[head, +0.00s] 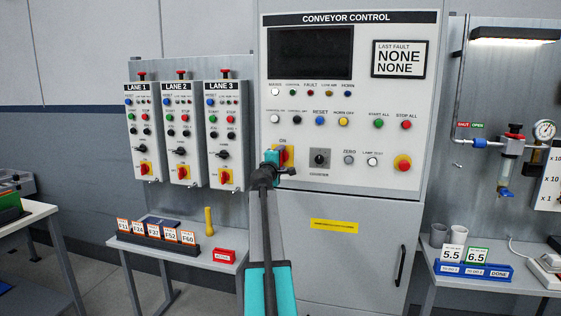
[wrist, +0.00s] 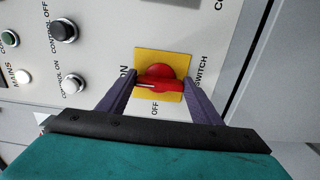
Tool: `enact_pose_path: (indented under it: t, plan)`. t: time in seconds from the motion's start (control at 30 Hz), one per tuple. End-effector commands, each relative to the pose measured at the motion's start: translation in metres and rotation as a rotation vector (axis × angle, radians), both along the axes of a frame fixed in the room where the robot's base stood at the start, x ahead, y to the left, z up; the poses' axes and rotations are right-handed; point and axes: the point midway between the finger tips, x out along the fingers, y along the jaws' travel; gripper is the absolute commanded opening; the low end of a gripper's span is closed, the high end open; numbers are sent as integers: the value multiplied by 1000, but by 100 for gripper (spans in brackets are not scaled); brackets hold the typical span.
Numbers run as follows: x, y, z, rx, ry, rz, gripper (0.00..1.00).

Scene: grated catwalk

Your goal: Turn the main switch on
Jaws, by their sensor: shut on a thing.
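The main switch is a red rotary handle on a yellow square plate (wrist: 143,58), on the conveyor control cabinet's face. In the wrist view the red handle (wrist: 160,84) lies across the picture, with its white mark on the left side, towards the "ON" lettering. My gripper (wrist: 160,88) has one finger at each end of the handle and is shut on it. In the head view my gripper (head: 279,162) is at the switch below "ON", and the arm hides most of it; a bit of the red handle shows (head: 288,156).
The cabinet's display (head: 310,54) is dark and the mains lamp (head: 275,91) looks white. A round black selector (head: 320,159) sits right of my gripper. Three lane boxes (head: 184,140) hang at left.

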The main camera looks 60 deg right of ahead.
Motion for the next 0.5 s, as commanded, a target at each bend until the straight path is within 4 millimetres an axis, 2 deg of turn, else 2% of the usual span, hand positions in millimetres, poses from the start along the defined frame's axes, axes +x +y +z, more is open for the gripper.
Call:
enact_pose_path:
  t: [0.03,0.07,0.17,0.5]
  plan:
    - [-2,-2,3,-2,-3,-2,37]
    - [-2,-2,3,-2,-3,-2,62]
    - [-1,-2,2,-3,-2,-2,78]
    - [-1,0,1,-1,0,0,78]
